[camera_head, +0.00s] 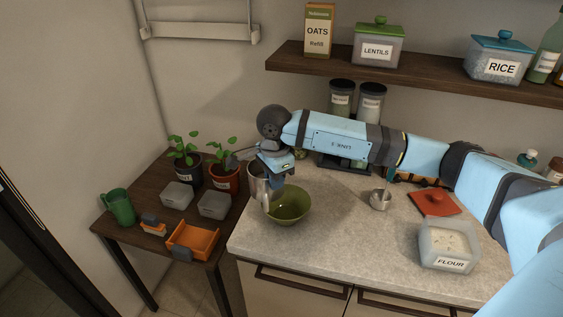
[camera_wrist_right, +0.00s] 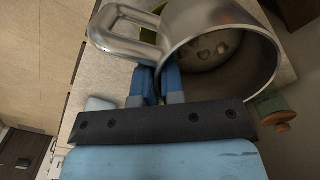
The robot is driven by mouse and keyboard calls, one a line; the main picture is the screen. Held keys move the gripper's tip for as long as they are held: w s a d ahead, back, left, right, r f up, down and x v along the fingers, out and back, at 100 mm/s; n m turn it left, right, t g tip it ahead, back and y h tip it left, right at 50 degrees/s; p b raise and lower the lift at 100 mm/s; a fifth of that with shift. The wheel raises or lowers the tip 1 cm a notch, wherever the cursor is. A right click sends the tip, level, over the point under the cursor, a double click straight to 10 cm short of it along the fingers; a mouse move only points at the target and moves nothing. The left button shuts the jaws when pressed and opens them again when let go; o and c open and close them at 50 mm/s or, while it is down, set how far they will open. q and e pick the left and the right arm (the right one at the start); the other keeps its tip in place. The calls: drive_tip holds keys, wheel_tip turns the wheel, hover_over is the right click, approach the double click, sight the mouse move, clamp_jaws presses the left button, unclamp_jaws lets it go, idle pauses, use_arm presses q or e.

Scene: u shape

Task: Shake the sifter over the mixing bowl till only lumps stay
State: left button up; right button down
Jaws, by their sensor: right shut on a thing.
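The metal sifter (camera_head: 257,181) is a shiny cup with a loop handle, also seen in the right wrist view (camera_wrist_right: 225,30). The bowl's inside is partly hidden. My left gripper is out of view.
A flour container (camera_head: 447,246), its red lid (camera_head: 434,203) and a small metal cup (camera_head: 380,200) stand on the counter to the right. The dark side table (camera_head: 150,235) at left holds potted plants, grey boxes, an orange tray and a green mug (camera_head: 119,207).

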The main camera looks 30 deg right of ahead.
drive_tip(key=shift+s+d+f+m+b, duration=0.15)
drive_tip(key=shift+d+f+m, duration=0.3)
drive_tip(key=shift+m, duration=0.45)
drive_tip(key=shift+d+f+m+b, duration=0.2)
drive_tip(key=shift+d+f+m, duration=0.1)
drive_tip(key=shift+f+m, duration=0.5)
drive_tip(key=shift+s+d+f+m+b, duration=0.15)
drive_tip(key=shift+d+f+m, duration=0.25)
drive_tip(key=shift+m, duration=0.6)
drive_tip(key=shift+w, duration=0.1)
drive_tip(key=shift+d+b, duration=0.35)
drive_tip(key=shift+d, duration=0.35)
